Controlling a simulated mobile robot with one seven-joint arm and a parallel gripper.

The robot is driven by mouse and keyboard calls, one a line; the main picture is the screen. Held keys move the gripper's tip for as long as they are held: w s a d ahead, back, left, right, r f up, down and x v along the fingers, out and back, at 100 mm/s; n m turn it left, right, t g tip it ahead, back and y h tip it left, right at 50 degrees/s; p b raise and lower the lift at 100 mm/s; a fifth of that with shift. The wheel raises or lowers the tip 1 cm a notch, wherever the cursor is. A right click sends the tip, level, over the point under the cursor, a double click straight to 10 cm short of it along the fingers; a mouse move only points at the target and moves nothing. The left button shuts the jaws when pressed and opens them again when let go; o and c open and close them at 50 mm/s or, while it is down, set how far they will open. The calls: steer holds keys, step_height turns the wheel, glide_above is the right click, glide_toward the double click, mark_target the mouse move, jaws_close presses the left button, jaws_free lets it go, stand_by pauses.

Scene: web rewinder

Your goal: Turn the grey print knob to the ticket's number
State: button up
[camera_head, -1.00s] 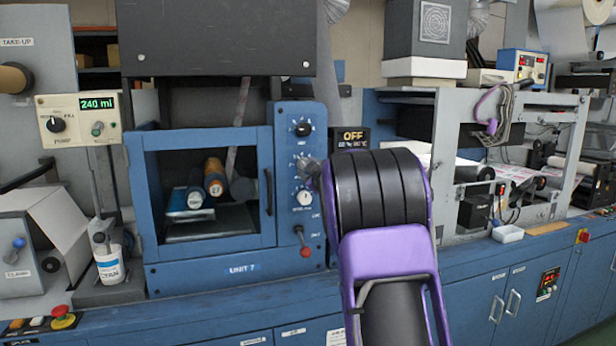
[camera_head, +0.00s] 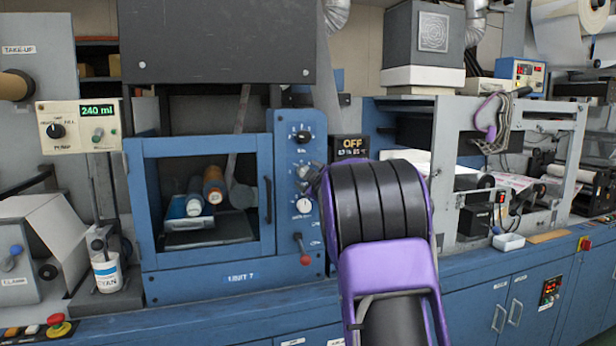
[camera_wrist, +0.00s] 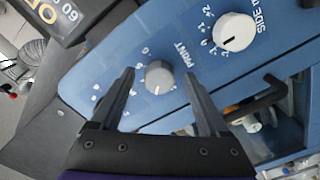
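The grey print knob (camera_wrist: 159,77) is a round dial with a light pointer mark, on the blue panel beside the word PRINT in the wrist view. My gripper (camera_wrist: 158,73) is open, with one dark finger on each side of the knob. I see gaps between the fingers and the knob, and cannot tell how deep the tips reach. In the head view my gripper (camera_head: 312,174) is at the middle of the unit's control panel (camera_head: 288,172) and seems to hide the print knob. I cannot make out the ticket in either view.
A white SIDE knob (camera_wrist: 234,32) sits close to one finger. In the head view a black-centred dial (camera_head: 302,135), a white dial (camera_head: 304,206) and a red-tipped lever (camera_head: 304,250) share the panel.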

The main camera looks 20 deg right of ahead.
steer(key=s+b, duration=0.1)
steer(key=s, duration=1.6)
steer(key=shift+s+a, duration=0.25)
steer(key=shift+a, duration=0.2)
